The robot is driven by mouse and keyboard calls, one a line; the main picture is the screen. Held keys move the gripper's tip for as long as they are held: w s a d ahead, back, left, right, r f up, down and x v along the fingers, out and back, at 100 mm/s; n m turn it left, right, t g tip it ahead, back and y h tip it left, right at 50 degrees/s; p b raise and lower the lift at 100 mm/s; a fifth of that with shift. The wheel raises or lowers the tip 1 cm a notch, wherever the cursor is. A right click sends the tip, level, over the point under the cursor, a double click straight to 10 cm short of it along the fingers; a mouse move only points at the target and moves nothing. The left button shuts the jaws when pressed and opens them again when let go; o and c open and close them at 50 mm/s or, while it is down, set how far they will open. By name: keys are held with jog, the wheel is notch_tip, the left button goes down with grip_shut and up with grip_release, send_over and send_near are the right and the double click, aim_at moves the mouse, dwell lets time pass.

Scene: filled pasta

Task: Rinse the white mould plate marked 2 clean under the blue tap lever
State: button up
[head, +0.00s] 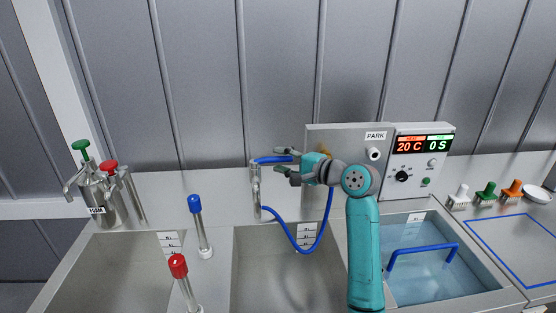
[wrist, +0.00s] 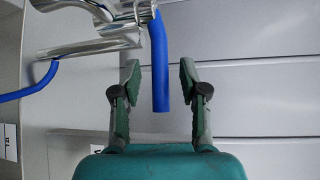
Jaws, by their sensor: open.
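No plate with a readable 2 shows in either view. A blue-topped lever (head: 195,206) stands upright on a steel post left of the middle sink. My gripper (head: 284,161) is open above the middle sink, beside a steel spray fitting (head: 256,185) with a blue handle (head: 270,160). In the wrist view the blue handle (wrist: 160,70) reaches between my spread fingers (wrist: 158,80), with gaps at both sides.
A red-topped lever (head: 178,268) stands at the front left. Behind are steel pump cans (head: 103,203) and a control box (head: 418,158) reading 20 C and 0 S. A water bath (head: 425,270) with a blue bar is on the right. A blue hose (head: 300,248) hangs over the middle sink.

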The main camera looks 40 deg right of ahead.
jog(key=shift+x, duration=0.8)
jog(key=shift+c, duration=0.2)
grip_shut()
jog(key=shift+a, duration=0.1)
jog(key=h, duration=0.1)
jog(key=m+h, duration=0.1)
jog(key=shift+s+a+m+h, duration=0.3)
jog(key=shift+s+a, duration=0.1)
jog(key=shift+s+a+m+h, duration=0.1)
jog(key=shift+s+m+h, duration=0.15)
jog(key=shift+m+h, duration=0.6)
